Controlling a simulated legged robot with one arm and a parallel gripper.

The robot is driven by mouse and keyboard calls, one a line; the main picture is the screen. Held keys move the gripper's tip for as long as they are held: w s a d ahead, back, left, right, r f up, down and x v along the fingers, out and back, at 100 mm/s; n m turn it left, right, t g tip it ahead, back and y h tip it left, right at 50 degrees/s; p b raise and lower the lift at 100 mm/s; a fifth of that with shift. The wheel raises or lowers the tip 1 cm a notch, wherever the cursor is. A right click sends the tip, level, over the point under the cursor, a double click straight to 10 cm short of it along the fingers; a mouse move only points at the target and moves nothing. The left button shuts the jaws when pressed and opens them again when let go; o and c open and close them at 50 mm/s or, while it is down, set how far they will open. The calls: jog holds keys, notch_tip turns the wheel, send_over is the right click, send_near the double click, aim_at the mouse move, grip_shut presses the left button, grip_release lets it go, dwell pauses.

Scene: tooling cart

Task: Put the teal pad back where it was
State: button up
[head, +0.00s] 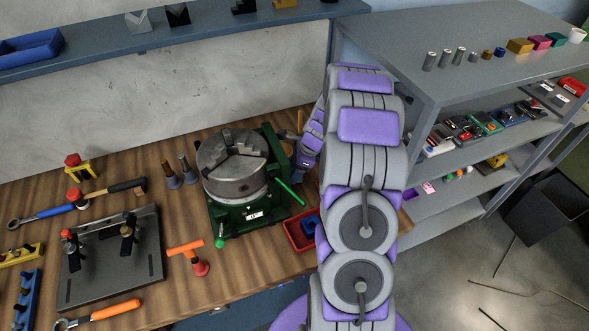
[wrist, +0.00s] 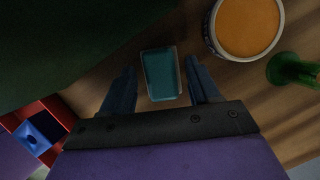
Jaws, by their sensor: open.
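The teal pad (wrist: 160,75) shows in the wrist view as a small rectangular teal piece with a pale rim, on or just above the wooden bench; I cannot tell which. My gripper (wrist: 161,65) is open, with one dark finger on each side of the pad and a visible gap on both sides. In the head view the pad is not visible, and my own arm hides most of the gripper, behind the chuck's right side.
A green-based rotary chuck (head: 232,165) stands close left of my arm. A red bin (head: 300,232) with a blue item is near the bench edge. In the wrist view, an orange-topped round container (wrist: 248,27) and a green knob (wrist: 293,70) stand right of the pad.

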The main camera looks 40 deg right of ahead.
jog(key=p+v, duration=0.3)
jog(key=v, duration=0.9)
dwell(0.3)
